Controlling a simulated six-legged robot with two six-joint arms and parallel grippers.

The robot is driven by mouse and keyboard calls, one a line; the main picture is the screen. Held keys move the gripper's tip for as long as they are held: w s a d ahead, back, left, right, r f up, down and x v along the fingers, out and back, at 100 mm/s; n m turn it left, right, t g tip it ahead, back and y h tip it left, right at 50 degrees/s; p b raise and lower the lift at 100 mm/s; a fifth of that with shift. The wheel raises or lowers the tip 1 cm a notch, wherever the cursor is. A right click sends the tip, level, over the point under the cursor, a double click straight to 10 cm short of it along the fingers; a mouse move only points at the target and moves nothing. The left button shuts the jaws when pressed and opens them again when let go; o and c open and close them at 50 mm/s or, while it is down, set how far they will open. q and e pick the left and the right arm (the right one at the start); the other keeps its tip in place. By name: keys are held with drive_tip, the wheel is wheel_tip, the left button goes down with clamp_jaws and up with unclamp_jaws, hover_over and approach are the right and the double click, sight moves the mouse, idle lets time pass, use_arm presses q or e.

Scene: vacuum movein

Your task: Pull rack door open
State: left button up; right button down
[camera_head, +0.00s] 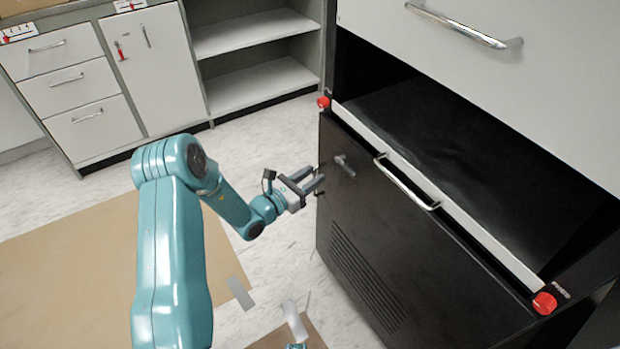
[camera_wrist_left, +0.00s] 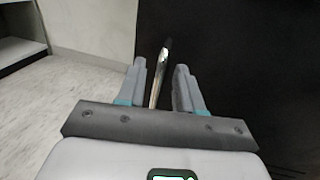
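The rack door appears to be the black front panel (camera_head: 395,250) of the dark cabinet, with a vented lower part; it looks closed. My left gripper (camera_head: 318,182) is at the panel's left edge, its fingers pointing toward it. In the left wrist view, a thin shiny metal bar, seemingly the door handle (camera_wrist_left: 161,72), stands between the fingers of my left gripper (camera_wrist_left: 160,85). The fingers are apart, with a visible gap on the bar's right side; contact on the left is unclear. My right gripper is not in view.
A horizontal handle (camera_head: 408,182) is on the cabinet's upper front, between red knobs (camera_head: 323,102) and (camera_head: 544,303). A white drawer front (camera_head: 480,70) overhangs above. Grey drawers (camera_head: 80,100) and open shelves (camera_head: 255,60) stand behind. Brown sheets (camera_head: 80,260) lie on the pale floor.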

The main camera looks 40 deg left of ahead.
use_arm(q)
clamp_jaws()
idle(1.4)
